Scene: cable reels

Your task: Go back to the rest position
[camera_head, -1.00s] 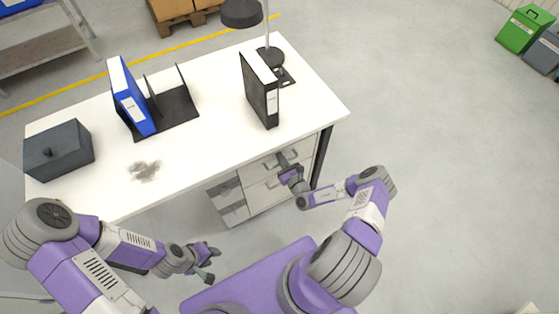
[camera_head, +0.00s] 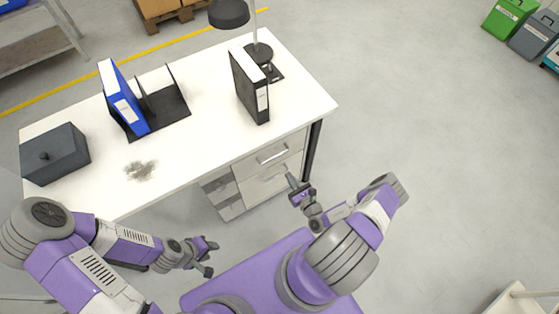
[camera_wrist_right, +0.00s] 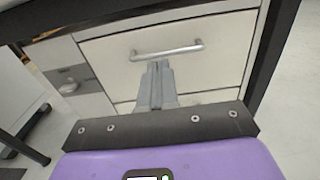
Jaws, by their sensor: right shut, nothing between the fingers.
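My right gripper (camera_head: 293,181) is shut and empty in front of the drawer unit (camera_head: 264,176) under the desk. In the right wrist view its fingers (camera_wrist_right: 156,74) are together, pointing toward a drawer with a bar handle (camera_wrist_right: 167,51). They overlap the drawer front in the picture, and I see nothing held. My left gripper (camera_head: 212,257) is at the lower left, in front of the desk edge. Its two fingers look spread, with nothing visible between them.
A pale cart (camera_head: 520,295) shows lower right.

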